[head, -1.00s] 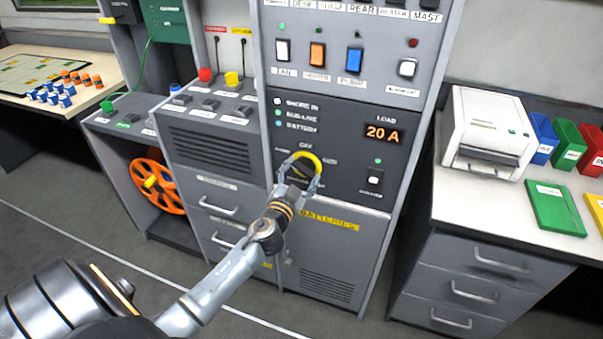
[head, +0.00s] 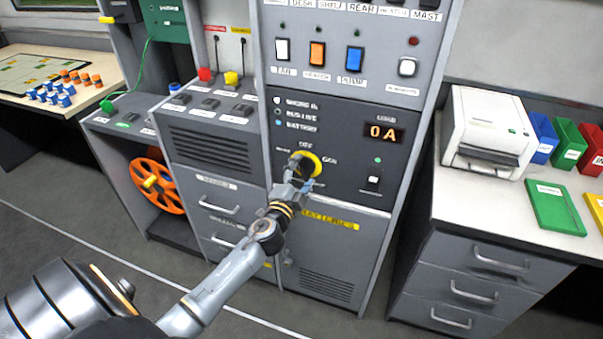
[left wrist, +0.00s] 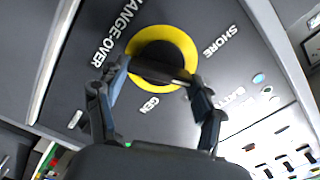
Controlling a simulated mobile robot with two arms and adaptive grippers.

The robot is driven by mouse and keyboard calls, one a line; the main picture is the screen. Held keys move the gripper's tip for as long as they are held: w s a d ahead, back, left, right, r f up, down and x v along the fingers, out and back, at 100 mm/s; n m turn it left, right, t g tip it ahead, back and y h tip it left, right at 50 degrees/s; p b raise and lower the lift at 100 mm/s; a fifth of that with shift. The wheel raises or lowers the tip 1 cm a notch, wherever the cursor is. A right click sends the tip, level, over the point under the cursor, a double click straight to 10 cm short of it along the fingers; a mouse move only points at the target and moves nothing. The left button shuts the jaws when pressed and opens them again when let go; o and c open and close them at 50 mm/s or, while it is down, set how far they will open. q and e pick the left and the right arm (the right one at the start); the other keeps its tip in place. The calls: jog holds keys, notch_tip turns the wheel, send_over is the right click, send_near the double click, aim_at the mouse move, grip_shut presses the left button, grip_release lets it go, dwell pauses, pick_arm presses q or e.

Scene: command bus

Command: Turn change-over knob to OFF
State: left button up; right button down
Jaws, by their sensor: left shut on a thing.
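The change-over knob is a black handle on a yellow ring (head: 317,165) on the dark panel, below the OFF label (head: 306,147). GEN is to its right in the head view. In the left wrist view the yellow ring (left wrist: 184,42) and black bar show between my fingers, with CHANGE-OVER, SHORE and GEN lettering around. My left gripper (head: 299,172) is shut on the knob, one finger at each end of the bar in the left wrist view (left wrist: 160,80). The fingers partly hide the handle in the head view, so its exact pointing is hard to tell. My right gripper is not in view.
The load display (head: 383,133) reads 0 A. A breaker switch (head: 374,177) sits right of the knob. Coloured rocker switches (head: 318,54) are above. A battery cabinet (head: 330,255) is below. A printer (head: 487,135) stands on the right counter.

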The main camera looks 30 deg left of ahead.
pick_arm(q)
jog(key=shift+m, duration=2.2)
jog(key=o, duration=1.2)
jog(key=shift+w+f, duration=0.1)
jog(key=shift+c, duration=0.2)
jog(key=v, duration=1.2)
